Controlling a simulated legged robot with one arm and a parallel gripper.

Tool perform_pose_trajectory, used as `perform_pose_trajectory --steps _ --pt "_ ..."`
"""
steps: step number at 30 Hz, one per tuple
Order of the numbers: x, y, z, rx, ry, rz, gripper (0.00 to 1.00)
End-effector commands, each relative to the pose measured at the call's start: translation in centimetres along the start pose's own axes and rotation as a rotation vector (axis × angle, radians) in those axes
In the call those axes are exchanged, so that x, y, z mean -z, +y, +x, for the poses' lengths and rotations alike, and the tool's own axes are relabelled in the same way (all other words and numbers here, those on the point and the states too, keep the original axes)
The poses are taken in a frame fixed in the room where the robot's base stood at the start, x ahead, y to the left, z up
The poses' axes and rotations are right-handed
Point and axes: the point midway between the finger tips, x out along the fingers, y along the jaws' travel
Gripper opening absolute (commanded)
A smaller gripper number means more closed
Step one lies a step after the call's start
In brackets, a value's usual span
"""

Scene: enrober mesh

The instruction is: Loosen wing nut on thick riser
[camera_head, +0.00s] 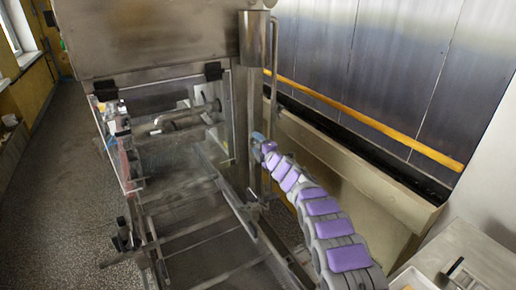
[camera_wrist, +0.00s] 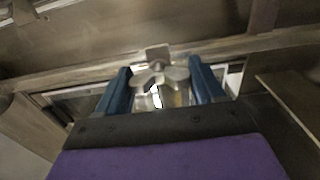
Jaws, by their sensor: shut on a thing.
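In the wrist view, a grey metal wing nut (camera_wrist: 160,77) with rounded lobes sits between the two blue fingers of my gripper (camera_wrist: 159,73). The fingers are shut on it, one on each side. In the head view, my gripper (camera_head: 257,138) is at the far end of my purple and grey arm, beside the thick steel riser (camera_head: 252,42). The wing nut cannot be made out in the head view. How far it is turned cannot be told.
A steel machine hood (camera_head: 150,40) stands at upper left, above a frame with clear panels and rollers (camera_head: 180,120). A long steel trough (camera_head: 345,175) runs along the right, below a yellow rail (camera_head: 370,118). Speckled floor (camera_head: 55,190) is open at left.

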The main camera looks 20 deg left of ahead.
Motion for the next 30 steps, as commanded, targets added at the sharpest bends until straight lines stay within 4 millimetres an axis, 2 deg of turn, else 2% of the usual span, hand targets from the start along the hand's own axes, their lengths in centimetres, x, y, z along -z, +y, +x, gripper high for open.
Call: perform_pose_trajectory --steps 1,14,15,23,30 --pt "0.47 -0.52 0.11 0.006 0.007 -0.006 0.38" --pt "0.59 -0.7 0.14 0.009 0.009 -0.015 0.38" --pt "0.61 -0.73 0.14 0.01 0.009 -0.015 0.69" --pt "0.65 -0.46 0.14 0.006 0.009 -0.016 0.94" --pt "0.29 -0.36 0.07 0.004 0.005 -0.014 0.94"
